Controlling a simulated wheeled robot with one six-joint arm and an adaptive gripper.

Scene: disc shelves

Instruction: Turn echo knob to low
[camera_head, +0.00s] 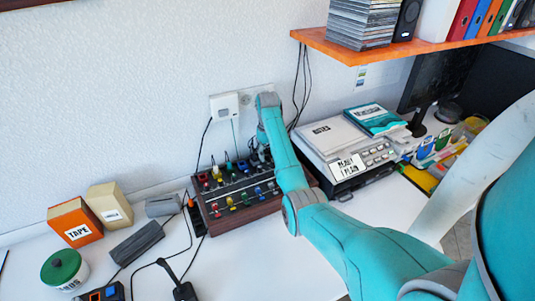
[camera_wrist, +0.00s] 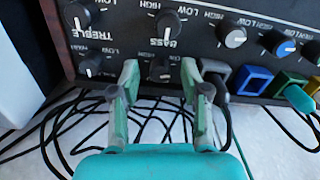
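The wood-sided mixer (camera_head: 242,217) stands on the white table against the wall, its top carrying several coloured plugs. In the wrist view its black knob panel (camera_wrist: 205,42) fills the upper part, with TREBLE and BASS labels and HIGH and LOW marks. No echo label is readable. My gripper (camera_wrist: 159,68) is open, its two fingers on either side of a black knob (camera_wrist: 160,70) in the lower row. The fingers appear apart from the knob; contact cannot be told. Another black knob (camera_wrist: 93,64) is left of the fingers. In the head view my arm hides the gripper.
A grey knob (camera_wrist: 233,38), a blue knob (camera_wrist: 285,48) and several coloured plugs, including a blue one (camera_wrist: 252,80), lie right of the fingers. Black cables (camera_wrist: 60,125) run below the panel. A grey device (camera_head: 345,145) stands right of the mixer; an orange shelf (camera_head: 400,47) hangs above.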

